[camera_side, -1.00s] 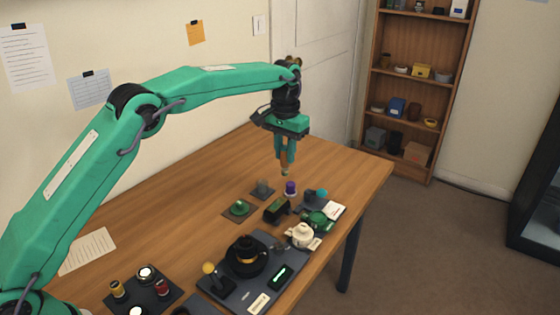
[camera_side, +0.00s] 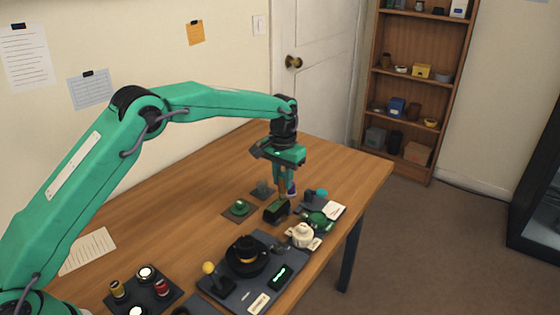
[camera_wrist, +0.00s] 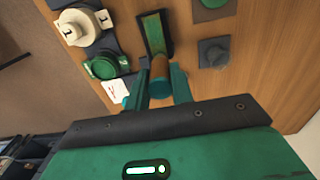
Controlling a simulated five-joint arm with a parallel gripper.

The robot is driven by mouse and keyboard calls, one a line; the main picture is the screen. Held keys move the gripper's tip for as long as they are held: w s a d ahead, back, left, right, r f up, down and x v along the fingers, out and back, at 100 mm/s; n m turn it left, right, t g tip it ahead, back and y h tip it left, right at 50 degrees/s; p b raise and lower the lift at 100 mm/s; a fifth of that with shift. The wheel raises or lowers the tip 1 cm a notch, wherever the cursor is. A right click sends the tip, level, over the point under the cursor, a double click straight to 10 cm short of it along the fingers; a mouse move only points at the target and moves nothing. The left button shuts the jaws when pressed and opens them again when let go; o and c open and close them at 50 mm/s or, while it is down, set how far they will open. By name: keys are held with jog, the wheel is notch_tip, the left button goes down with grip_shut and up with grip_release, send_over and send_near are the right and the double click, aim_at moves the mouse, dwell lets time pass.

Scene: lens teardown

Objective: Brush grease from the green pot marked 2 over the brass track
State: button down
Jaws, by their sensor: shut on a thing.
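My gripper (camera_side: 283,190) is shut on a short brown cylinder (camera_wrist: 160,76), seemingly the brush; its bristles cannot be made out. It hangs just above or at a dark block with a green recess (camera_side: 277,211), which also shows in the wrist view (camera_wrist: 154,36); contact cannot be told. The brass track appears as a brassy band (camera_side: 248,256) on the black round part (camera_side: 243,246), left of my gripper.
A white pot marked 1 (camera_wrist: 74,27) stands beside the green pot. A green disc (camera_side: 239,208) and a grey piece (camera_side: 263,187) sit on pads behind. A lever with a yellow knob (camera_side: 209,268) stands near the black part. The table's back is clear.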

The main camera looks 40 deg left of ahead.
jog(key=shift+s, duration=1.55)
jog(key=shift+w, duration=2.1)
jog(key=shift+s+r, duration=0.1)
jog(key=shift+r, duration=3.9)
